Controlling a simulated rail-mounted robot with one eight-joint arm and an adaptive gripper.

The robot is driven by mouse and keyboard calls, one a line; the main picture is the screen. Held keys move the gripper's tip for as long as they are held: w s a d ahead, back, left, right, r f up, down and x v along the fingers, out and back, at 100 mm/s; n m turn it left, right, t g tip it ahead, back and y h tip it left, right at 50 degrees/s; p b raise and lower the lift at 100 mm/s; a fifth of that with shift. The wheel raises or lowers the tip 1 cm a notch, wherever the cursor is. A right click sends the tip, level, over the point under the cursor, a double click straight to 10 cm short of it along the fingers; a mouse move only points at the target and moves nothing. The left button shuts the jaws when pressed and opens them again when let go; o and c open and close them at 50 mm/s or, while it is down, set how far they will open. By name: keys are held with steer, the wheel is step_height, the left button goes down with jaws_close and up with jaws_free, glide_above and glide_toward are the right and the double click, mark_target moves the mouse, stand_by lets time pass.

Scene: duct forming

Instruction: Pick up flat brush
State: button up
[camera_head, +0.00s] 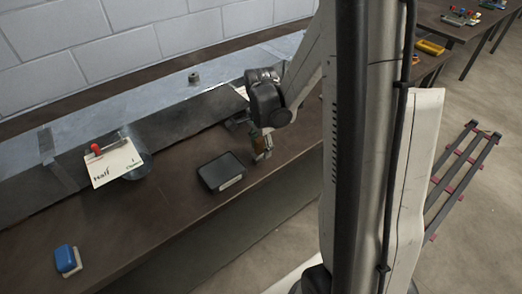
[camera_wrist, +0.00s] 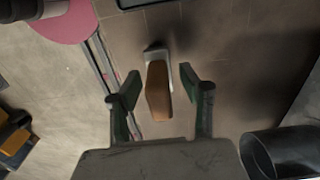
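The flat brush (camera_wrist: 158,88) shows in the wrist view, with a brown wooden handle towards me and a pale head at its far end. My gripper (camera_wrist: 160,81) is open, with one dark finger on each side of the handle and visible gaps between. I cannot tell how far above the bench the brush is. In the head view my gripper (camera_head: 262,138) points down over the bench, with the small brown and pale brush (camera_head: 264,153) at its tip, partly hidden by the fingers.
A black tray-like box (camera_head: 222,170) lies left of my gripper on the dark bench (camera_head: 165,222). A written card (camera_head: 113,163) with a red clip and a blue-and-white block (camera_head: 67,259) are further left. A dark cylinder (camera_wrist: 278,155) is at right in the wrist view.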

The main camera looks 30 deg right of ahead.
mark_target(258, 141)
steer(key=shift+c, duration=0.5)
jaws_close()
steer(key=shift+r, duration=0.15)
steer(key=shift+r, duration=0.55)
steer(key=r, duration=0.1)
steer(key=a+r, duration=0.1)
steer(key=r, duration=0.1)
steer(key=shift+s+a+r+p, duration=0.2)
steer(key=shift+s+r+p, duration=0.05)
steer(key=shift+r+p, duration=0.1)
steer(key=s+a+r, duration=0.2)
steer(key=a+r, duration=0.4)
steer(key=a, duration=0.4)
steer(key=shift+s, duration=0.3)
